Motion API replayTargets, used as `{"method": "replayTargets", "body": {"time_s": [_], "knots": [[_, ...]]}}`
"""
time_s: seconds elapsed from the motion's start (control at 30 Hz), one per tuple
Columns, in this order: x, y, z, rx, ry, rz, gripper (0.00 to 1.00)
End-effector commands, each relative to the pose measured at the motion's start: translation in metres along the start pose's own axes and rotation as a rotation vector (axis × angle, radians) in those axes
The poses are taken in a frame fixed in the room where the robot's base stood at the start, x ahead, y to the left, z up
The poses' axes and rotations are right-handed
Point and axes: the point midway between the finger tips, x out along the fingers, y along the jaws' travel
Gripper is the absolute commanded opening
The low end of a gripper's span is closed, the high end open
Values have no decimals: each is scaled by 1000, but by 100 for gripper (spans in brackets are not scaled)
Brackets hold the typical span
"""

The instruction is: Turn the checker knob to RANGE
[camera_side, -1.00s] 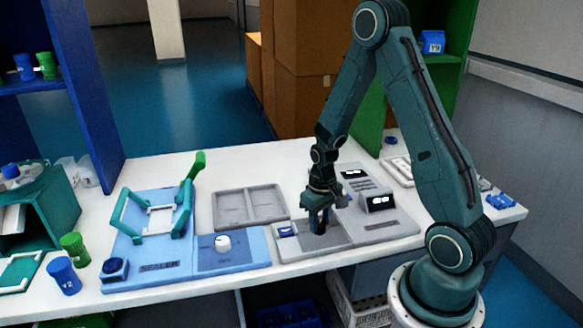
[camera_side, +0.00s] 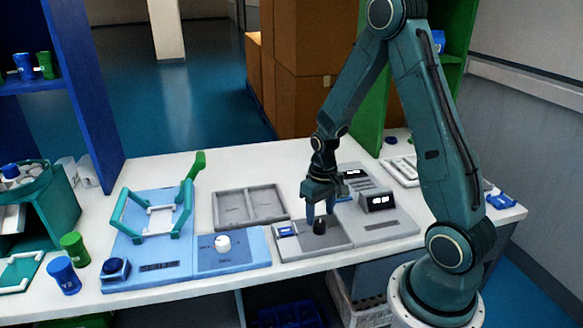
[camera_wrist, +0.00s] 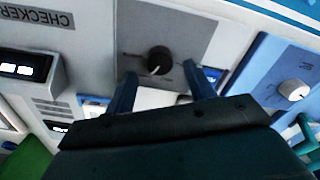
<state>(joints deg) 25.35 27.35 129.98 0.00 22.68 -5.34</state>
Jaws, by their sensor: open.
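The checker knob (camera_side: 319,226) is black and round, standing on the grey panel (camera_side: 337,238) of the checker. It also shows in the wrist view (camera_wrist: 159,60), with a white pointer line aimed toward the bottom of that picture, slightly left. The small marks around it are too blurred to read. My gripper (camera_side: 319,206) points down just above the knob. In the wrist view, the two blue-green fingers of my gripper (camera_wrist: 161,80) are apart, with the knob beyond and between their tips. The gripper is open and holds nothing.
The checker's display box (camera_side: 378,201) stands right of the knob. A blue sealer (camera_side: 150,268) with a green-handled frame and a white knob (camera_side: 223,243) is to the left. An empty grey tray (camera_side: 250,207) lies behind. Blue and green cups stand at the left edge.

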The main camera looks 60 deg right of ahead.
Motion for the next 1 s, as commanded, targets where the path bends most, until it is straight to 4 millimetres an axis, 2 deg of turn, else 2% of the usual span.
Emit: {"method": "replayTargets", "body": {"time_s": [0.63,0.8,1.0], "knots": [[-87,0,-1,0,5,0,54],[-101,0,0,0,3,0,54],[-107,0,0,0,1,0,54]]}}
